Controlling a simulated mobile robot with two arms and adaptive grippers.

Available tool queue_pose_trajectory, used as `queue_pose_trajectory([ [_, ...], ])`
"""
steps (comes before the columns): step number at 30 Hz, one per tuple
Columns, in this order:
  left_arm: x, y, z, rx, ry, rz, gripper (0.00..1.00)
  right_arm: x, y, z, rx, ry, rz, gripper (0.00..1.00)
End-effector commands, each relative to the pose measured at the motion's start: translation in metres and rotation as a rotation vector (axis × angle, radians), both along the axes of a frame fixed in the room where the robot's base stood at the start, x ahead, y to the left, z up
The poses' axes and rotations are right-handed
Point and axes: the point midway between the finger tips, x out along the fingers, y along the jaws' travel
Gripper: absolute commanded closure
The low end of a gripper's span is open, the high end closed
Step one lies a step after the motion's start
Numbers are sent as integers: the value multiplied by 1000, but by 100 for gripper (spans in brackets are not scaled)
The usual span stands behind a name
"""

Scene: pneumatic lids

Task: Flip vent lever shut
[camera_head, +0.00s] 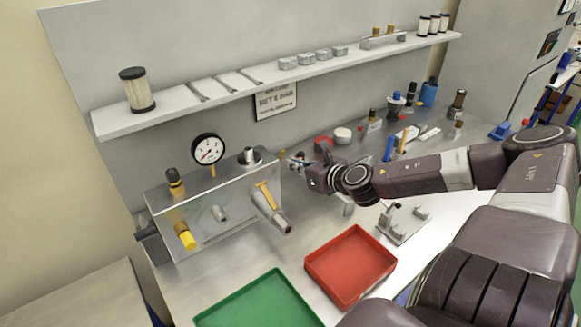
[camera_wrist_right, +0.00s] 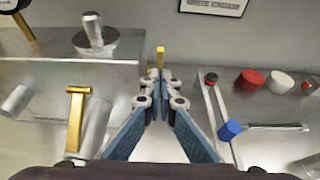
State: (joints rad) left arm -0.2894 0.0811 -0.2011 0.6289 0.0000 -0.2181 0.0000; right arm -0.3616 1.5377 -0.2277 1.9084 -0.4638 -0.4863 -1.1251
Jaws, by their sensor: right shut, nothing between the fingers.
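A metal manifold box (camera_head: 205,215) stands on the bench, with a gold T-shaped lever (camera_head: 266,195) on its front face beside a grey pipe. In the right wrist view the gold lever (camera_wrist_right: 76,115) lies left of my fingers. A small upright yellow piece (camera_wrist_right: 160,57) shows just beyond my fingertips, by the box's right end. I cannot tell which one is the vent lever. My right gripper (camera_wrist_right: 160,88) is shut and empty; in the head view it (camera_head: 297,160) is at the box's right end. Contact with the yellow piece is unclear. My left gripper is out of view.
A pressure gauge (camera_head: 208,149) and a knurled knob (camera_head: 249,156) stand on the box top. A red tray (camera_head: 350,265) and a green tray (camera_head: 258,305) lie in front. A red cap (camera_wrist_right: 249,80) and a blue-handled tool (camera_wrist_right: 231,130) lie right of my fingers.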

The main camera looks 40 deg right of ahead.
Motion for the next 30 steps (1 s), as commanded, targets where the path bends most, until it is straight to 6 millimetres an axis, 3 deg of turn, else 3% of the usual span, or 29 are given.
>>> queue_pose_trajectory([
  [9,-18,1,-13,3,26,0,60,15,-3,6,1,-1,-4,100],
  [23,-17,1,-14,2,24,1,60,17,-2,7,0,1,-1,100],
  [30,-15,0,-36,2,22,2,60,26,-3,13,-2,-2,-1,100],
])
